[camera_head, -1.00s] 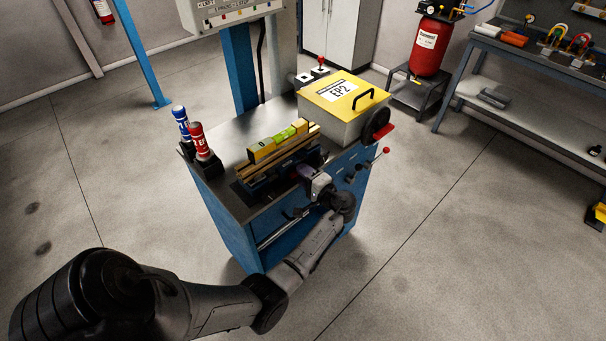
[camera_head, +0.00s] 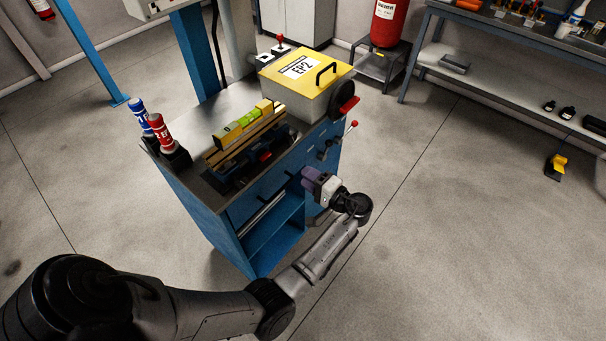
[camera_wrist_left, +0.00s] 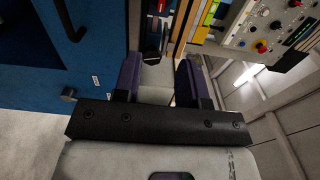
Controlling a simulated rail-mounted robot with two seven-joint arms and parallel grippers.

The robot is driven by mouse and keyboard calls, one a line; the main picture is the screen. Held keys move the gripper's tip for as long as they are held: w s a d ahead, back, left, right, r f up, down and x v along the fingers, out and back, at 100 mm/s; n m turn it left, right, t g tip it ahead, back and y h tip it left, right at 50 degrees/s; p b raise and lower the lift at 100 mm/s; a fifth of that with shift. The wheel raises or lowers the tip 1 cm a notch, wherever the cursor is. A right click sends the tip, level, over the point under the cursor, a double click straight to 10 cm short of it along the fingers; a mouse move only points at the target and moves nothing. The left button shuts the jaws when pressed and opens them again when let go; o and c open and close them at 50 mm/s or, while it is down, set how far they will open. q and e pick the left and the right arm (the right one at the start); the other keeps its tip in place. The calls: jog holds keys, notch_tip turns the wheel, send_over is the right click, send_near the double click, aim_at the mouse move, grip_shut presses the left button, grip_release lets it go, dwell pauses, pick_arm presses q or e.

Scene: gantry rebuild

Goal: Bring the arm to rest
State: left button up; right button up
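My left arm (camera_head: 325,253) comes in from the lower left of the head view and reaches to the front of the blue workbench. My left gripper (camera_head: 308,176), with purple fingers, is in front of the bench's drawer side, apart from the vise area. In the left wrist view the two fingers of the gripper (camera_wrist_left: 158,78) stand apart, and I see nothing clamped between them. My right gripper is in neither view.
The blue workbench (camera_head: 200,207) carries a yellow level (camera_head: 243,122), a yellow-lidded box (camera_head: 306,72) and red (camera_head: 160,130) and blue (camera_head: 140,114) bottles. A red-knobbed lever (camera_head: 353,125) sticks out near the gripper.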

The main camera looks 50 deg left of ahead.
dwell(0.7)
pick_arm(q)
jog(key=w+d+r+n+t+h, duration=0.2)
jog(key=w+d+r+t+h, duration=0.3)
jog(key=t+h, duration=0.4)
jog(key=s+d+m+t+h, duration=0.3)
jog(key=s+d+m+h, duration=0.1)
jog(key=s+d+h, duration=0.4)
jog(key=s+d+f+m+g, duration=0.15)
jog(key=s+f, duration=0.25)
jog(key=s, duration=0.4)
jog(key=s+d+f+g, duration=0.2)
jog(key=s+f, duration=0.3)
jog(key=s, duration=0.4)
jog(key=s+d+f+m+g, duration=0.15)
jog(key=s+f, duration=0.25)
jog(key=s, duration=0.4)
notch_tip(320, 180, up, 34)
jog(key=p, duration=3.3)
jog(key=shift+a+n+h+p, duration=0.15)
jog(key=shift+n+h+p, duration=0.25)
